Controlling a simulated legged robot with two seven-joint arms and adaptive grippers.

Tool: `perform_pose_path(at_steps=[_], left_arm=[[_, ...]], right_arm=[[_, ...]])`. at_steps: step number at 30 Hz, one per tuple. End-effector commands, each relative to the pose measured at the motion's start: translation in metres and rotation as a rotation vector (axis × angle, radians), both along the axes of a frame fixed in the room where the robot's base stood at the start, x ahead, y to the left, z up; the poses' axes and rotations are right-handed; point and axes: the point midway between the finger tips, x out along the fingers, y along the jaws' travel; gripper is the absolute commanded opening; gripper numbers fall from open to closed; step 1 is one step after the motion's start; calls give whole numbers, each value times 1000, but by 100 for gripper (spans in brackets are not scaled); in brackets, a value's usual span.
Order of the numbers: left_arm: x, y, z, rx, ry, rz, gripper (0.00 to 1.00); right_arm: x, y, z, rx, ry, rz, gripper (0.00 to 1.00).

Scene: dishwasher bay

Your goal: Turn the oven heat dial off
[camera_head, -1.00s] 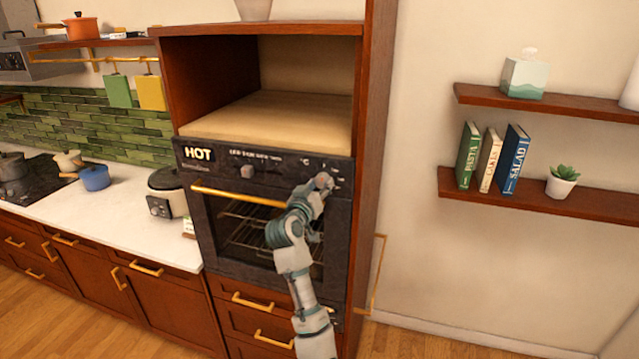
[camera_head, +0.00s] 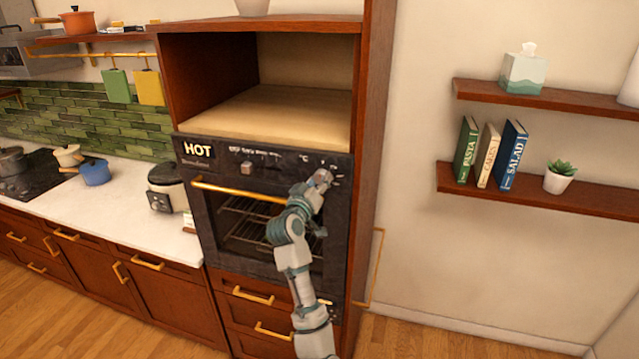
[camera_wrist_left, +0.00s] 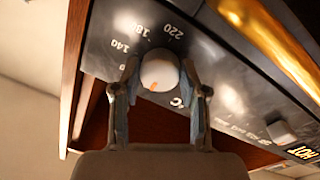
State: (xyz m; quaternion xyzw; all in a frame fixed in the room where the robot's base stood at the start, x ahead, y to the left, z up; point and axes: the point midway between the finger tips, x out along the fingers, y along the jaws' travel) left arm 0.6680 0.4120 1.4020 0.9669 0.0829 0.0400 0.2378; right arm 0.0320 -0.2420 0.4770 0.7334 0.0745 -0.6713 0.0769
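The oven heat dial (camera_wrist_left: 159,70) is a round white knob with a small orange mark. It sits on the dark oven panel among printed numbers such as 140, 180 and 220. My left gripper (camera_wrist_left: 160,64) has one finger on each side of the dial, with both fingertips against its edges. In the head view my left gripper (camera_head: 322,179) is at the right end of the oven's control panel and hides the dial there. The oven (camera_head: 221,178) shows a lit HOT sign at its left. My right gripper is not in view.
A second knob (camera_head: 246,168) sits further left on the panel. A gold door handle (camera_head: 238,191) runs just below. The wooden cabinet side (camera_head: 370,150) stands close to the right of my gripper. The wall beyond it is clear below the shelves.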

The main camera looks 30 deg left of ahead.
Motion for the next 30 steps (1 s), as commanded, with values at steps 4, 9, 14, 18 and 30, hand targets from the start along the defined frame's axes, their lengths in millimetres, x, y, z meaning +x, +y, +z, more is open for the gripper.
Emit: perform_pose_path(at_steps=[4, 9, 14, 18, 30], left_arm=[[0, 0, 2, 1, -2, 0, 67], [-1, 0, 1, 1, 0, 0, 67], [-6, -1, 0, 1, 0, 0, 67], [-28, -5, -1, 1, 0, 1, 67], [-105, -19, -5, 1, 1, 1, 67]], right_arm=[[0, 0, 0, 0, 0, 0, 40], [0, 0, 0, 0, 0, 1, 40], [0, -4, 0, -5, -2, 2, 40], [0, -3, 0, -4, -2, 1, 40], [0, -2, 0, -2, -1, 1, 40]])
